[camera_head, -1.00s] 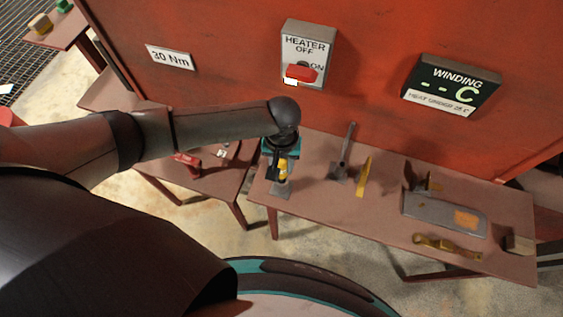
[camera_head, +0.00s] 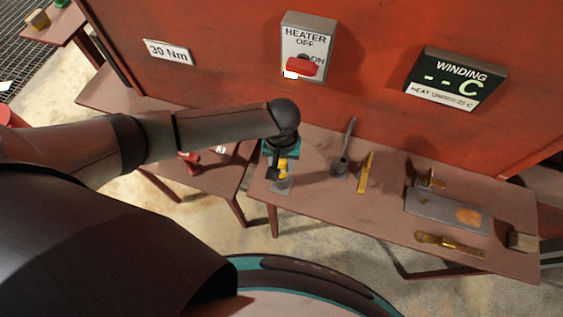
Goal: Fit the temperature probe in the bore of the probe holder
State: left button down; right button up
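My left gripper (camera_head: 276,172) points down over the near left part of the right-hand bench. A small yellow piece (camera_head: 284,166), possibly the temperature probe, shows at its fingers. A small grey block or plate (camera_head: 282,186), possibly the probe holder, is on the bench just below. The bore is hidden, and I cannot tell whether the yellow piece is in it or above it. The fingers are too small and partly covered to show whether they grip the piece. My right gripper is not in view.
The bench (camera_head: 345,212) also holds a grey upright tool (camera_head: 342,160), a yellow strip (camera_head: 366,172), a grey tray (camera_head: 425,205) and a brass-coloured tool (camera_head: 450,244). A red wall behind carries a heater switch (camera_head: 307,48) and a winding display (camera_head: 452,80).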

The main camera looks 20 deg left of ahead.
pick_arm(q)
jog(key=shift+f+b, duration=0.55)
jog(key=shift+f, duration=0.45)
jog(key=shift+c, duration=2.2)
grip_release()
notch_tip(320, 180, up, 15)
jog(key=shift+r+p, duration=0.2)
jog(key=shift+p, duration=0.95)
